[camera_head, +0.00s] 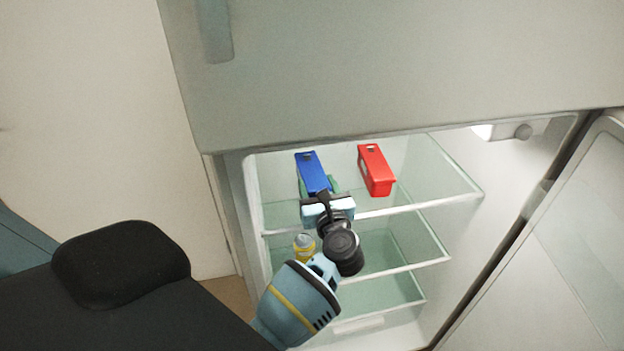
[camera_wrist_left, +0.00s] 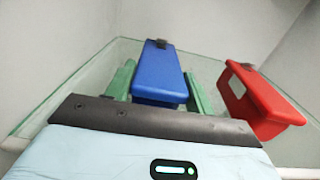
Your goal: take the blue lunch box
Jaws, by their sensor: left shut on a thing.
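The blue lunch box (camera_head: 312,172) lies on the top glass shelf inside the open fridge, left of a red lunch box (camera_head: 375,170). My left gripper (camera_head: 319,192) reaches in from the front, at the near end of the blue box. In the left wrist view, its green fingers (camera_wrist_left: 122,80) stand on either side of the blue lunch box (camera_wrist_left: 160,73), shut on it. The red lunch box (camera_wrist_left: 260,98) is to the right, apart from the fingers. My right gripper is not in view.
The glass shelf (camera_head: 420,190) has free room to the right of the red box. A yellow-and-grey container (camera_head: 304,246) stands on the shelf below. The fridge door (camera_head: 560,260) is open at the right, and the closed upper door (camera_head: 400,70) is above.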

